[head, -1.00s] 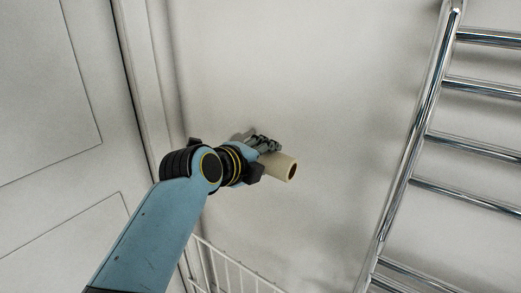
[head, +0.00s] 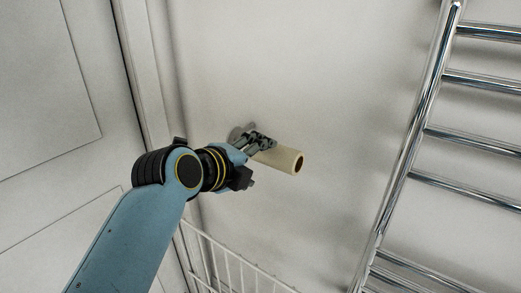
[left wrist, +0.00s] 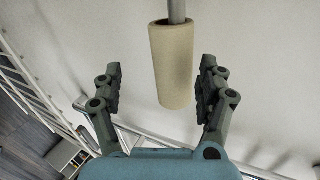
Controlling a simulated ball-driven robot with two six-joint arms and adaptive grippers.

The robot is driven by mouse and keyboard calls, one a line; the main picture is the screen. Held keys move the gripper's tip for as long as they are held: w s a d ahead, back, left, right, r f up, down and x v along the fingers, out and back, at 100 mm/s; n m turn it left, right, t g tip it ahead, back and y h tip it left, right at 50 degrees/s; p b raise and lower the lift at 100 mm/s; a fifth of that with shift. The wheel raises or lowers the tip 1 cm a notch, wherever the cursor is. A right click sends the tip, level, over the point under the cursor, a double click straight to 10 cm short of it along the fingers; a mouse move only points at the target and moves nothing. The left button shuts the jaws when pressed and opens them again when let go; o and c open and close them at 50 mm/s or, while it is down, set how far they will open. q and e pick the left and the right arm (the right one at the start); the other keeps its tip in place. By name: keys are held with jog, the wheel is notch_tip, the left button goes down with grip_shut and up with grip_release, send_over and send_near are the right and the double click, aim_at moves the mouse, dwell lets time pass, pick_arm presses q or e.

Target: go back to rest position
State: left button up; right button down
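My left gripper (head: 262,142) is in front of the wall, close to a cream cardboard roll (head: 284,159). In the left wrist view the gripper (left wrist: 160,88) is open, with its two fingers apart on either side of the roll's near end. The roll (left wrist: 172,65) sits on a grey metal rod (left wrist: 177,11) and does not touch either finger there. In the head view the fingers overlap part of the roll and its wall mount. My right gripper is in neither view.
A chrome ladder-like rail (head: 408,160) runs along the right of the wall. A white wire rack (head: 235,268) is below the roll. A pale panelled door (head: 60,90) is on the left. The wall between roll and rail is clear.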

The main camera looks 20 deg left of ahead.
pick_arm(q)
jog(key=s+a+f+n+g+y+b, duration=0.1)
jog(key=s+a+f+n+g+b, duration=0.2)
jog(key=s+f, duration=0.8)
jog(key=s+a+f+n+g+y+b, duration=0.1)
jog(key=s+a+f+g+b, duration=0.3)
jog(key=f, duration=1.5)
jog(key=s+a+f+n+b, duration=0.15)
jog(key=s+f+b, duration=0.45)
jog(key=f, duration=0.9)
jog(key=s+a+f+n+g+b, duration=0.1)
jog(key=s+f+n, duration=0.4)
jog(key=s, duration=0.5)
jog(key=s+a+f+n+g+y+b, duration=0.1)
jog(key=s+a+f+n+g, duration=0.1)
jog(key=s+a+f+n, duration=0.2)
jog(key=s+a+f+n+g+y+b, duration=0.1)
jog(key=s+f+n, duration=0.7)
jog(key=s, duration=0.8)
notch_tip(320, 180, down, 3)
jog(key=shift+s+a+f+g+b, duration=0.1)
jog(key=shift+s+a+g+b, duration=0.25)
jog(key=shift+a, duration=0.8)
jog(key=shift+w, duration=0.15)
